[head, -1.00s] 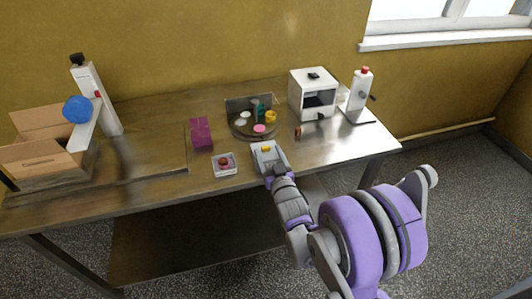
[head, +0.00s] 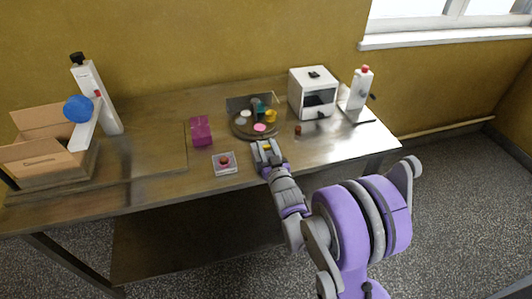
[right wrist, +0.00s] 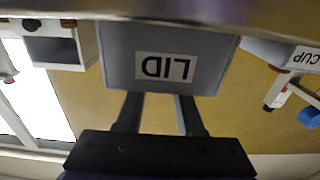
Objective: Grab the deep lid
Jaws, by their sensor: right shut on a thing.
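A pale bin with an upside-down LID label stands right in front of my right gripper in the right wrist view (right wrist: 115,45). My right gripper (head: 266,147) comes down over this bin at the front of the table in the head view. A small yellow piece, apparently the deep lid (head: 267,149), shows between its fingers. In the right wrist view the two fingers (right wrist: 158,98) stand apart and pass over the bin's rim, so the tips and what they grip are hidden by its wall. My left gripper is not in view.
A round tray (head: 240,130) with coloured pieces lies just behind. A white cabinet (head: 312,78) stands right. A cardboard box (head: 45,165) is far left.

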